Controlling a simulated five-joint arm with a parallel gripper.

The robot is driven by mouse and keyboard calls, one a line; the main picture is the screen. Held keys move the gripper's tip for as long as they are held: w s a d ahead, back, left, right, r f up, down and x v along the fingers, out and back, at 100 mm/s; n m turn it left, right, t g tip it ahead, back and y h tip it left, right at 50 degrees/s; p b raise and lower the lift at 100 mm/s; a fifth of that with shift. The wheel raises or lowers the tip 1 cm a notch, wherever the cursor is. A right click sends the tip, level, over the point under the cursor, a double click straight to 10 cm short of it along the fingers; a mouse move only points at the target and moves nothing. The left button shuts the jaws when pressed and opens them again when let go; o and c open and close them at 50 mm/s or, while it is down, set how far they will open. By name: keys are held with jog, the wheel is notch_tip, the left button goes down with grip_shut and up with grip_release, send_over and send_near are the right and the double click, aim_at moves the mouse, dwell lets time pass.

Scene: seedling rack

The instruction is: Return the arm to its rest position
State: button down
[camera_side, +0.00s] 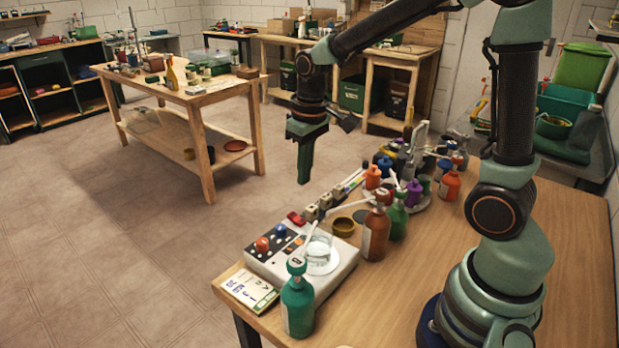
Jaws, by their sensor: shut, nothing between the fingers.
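My gripper (305,172) hangs from my arm near the middle of the side view and points down. Its fingers are shut with nothing between them. It is in the air, apart from everything, above and beyond the left edge of the wooden work table (390,310). My arm rises from its base at the right end of the table and reaches left across the top of the view.
Below the gripper stand a control box (265,262) with a glass beaker (319,247), a green bottle (297,302), a brown bottle (376,232) and several more bottles. A small card (249,290) lies at the table's edge. Another wooden table (190,95) stands behind.

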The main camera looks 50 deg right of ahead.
jog(key=s+a+r+t, duration=0.2)
jog(key=s+r+t, duration=0.2)
jog(key=s+r, duration=0.4)
jog(key=shift+s+a, duration=0.15)
jog(key=shift+s, duration=0.7)
